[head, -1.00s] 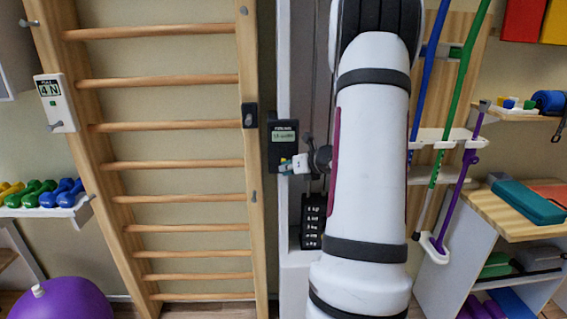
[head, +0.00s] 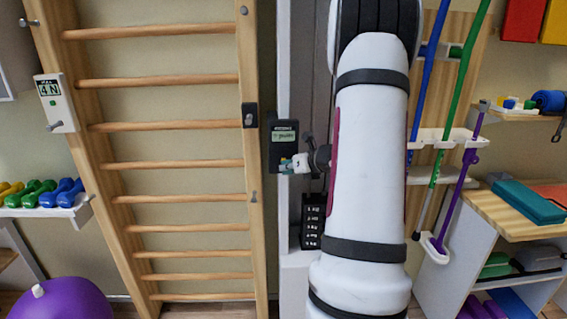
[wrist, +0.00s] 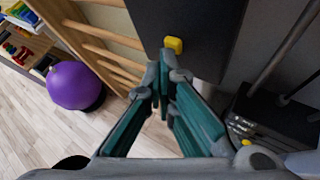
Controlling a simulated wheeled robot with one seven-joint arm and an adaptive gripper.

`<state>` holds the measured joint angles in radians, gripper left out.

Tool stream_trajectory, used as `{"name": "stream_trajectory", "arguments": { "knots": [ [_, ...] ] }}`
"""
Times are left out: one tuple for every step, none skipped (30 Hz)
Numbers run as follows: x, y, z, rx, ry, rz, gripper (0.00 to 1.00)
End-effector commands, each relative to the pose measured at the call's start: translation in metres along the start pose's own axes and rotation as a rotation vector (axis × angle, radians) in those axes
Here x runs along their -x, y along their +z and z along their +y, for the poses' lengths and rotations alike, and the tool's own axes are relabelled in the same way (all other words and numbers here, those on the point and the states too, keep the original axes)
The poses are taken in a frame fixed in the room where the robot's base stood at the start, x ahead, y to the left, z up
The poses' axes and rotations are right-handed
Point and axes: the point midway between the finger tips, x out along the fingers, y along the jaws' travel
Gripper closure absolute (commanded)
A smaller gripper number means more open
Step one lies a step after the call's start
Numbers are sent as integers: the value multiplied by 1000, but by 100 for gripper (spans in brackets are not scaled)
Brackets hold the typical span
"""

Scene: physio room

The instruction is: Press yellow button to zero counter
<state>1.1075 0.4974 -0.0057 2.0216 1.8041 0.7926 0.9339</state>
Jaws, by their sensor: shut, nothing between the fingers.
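A dark counter box (head: 284,156) with a small greenish display (head: 284,137) hangs on the pale upright post beside the wall bars. The display text is too blurred to read. My gripper (head: 286,166) is at the lower part of the box, its fingers shut and empty. In the wrist view the yellow button (wrist: 173,45) sticks out from the box's dark face (wrist: 205,22). My shut fingertips (wrist: 164,72) lie just below the button in that picture. I cannot tell whether they touch it. In the head view my gripper hides the button.
Wooden wall bars (head: 165,126) stand left of the box. A black weight stack (head: 312,221) is below it. A rack with blue, green and purple poles (head: 445,134) is to the right of my arm. A purple ball (head: 62,300) rests at lower left.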

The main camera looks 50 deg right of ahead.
Motion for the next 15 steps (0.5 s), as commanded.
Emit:
{"name": "stream_trajectory", "arguments": {
  "knots": [
    [2,-1,1,0,-1,-1,100],
    [2,-2,2,0,-1,-1,100],
    [4,-2,3,0,-1,-1,100],
    [5,-3,4,0,-1,-1,100],
    [6,-4,4,0,-1,-1,100],
    [8,-6,5,-1,-1,0,100],
    [9,-6,6,-1,-1,0,100],
    [9,-7,7,-1,-1,0,100],
    [10,-7,7,-1,-1,0,100],
    [10,-8,7,-1,-1,0,100],
    [11,-8,7,-1,-1,0,100],
    [11,-8,8,-1,-1,0,100],
    [11,-8,7,0,-1,0,100],
    [11,-8,7,0,-1,0,100],
    [11,-8,7,0,-1,0,100]
  ]
}}
